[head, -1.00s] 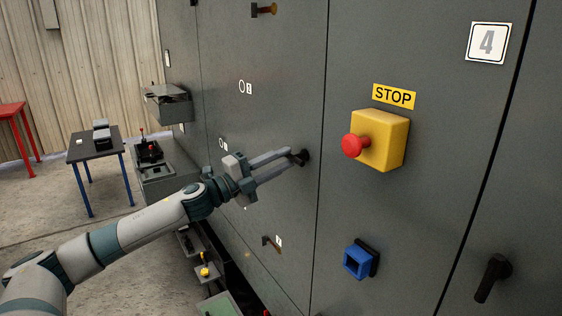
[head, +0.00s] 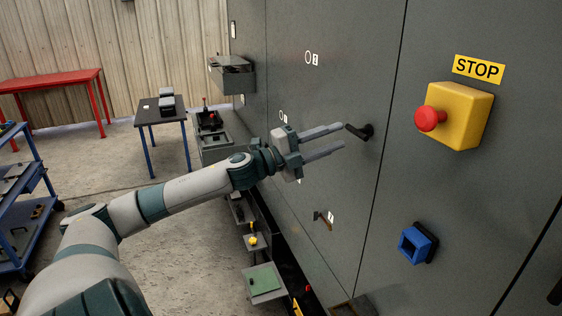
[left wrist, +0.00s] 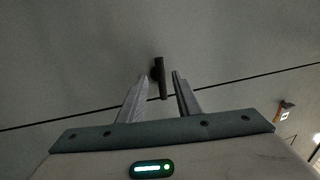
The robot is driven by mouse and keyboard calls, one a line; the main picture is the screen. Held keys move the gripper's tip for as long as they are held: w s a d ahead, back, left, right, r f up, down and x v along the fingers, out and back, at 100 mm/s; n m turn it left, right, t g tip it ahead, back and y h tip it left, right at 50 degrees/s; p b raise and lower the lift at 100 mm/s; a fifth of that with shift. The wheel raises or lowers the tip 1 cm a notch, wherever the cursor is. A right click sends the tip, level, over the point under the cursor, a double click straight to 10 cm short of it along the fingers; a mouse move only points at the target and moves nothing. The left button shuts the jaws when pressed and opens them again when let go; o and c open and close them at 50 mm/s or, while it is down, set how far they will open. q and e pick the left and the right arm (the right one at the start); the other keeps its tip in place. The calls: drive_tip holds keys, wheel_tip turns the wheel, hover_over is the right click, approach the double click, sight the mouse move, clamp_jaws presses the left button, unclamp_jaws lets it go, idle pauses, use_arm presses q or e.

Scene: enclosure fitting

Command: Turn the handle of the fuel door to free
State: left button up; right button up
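A small black handle (head: 361,132) stands out from a grey door panel (head: 345,80), left of a vertical seam. My left gripper (head: 344,134) is open, with its two grey fingers pointing at the panel and their tips close to the handle. Nothing is clamped between the fingers. In the left wrist view the handle (left wrist: 161,78) is a dark bar lying lengthwise, lined up with the gap between the open fingertips (left wrist: 161,76). I cannot tell whether a finger touches it. No label naming the fuel door is readable. My right gripper is not in view.
A yellow box with a red stop button (head: 457,115) and a blue square socket (head: 417,243) are right of the seam. A brown handle (head: 323,219) sits lower on the panel. Trays (head: 264,281) stand below. Tables (head: 163,108) and a blue cart (head: 30,195) stand left.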

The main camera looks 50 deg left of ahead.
use_arm(q)
drive_tip(key=b+v, duration=0.3)
drive_tip(key=v, duration=1.1)
idle(0.5)
drive_tip(key=shift+w+a, duration=0.1)
idle(0.5)
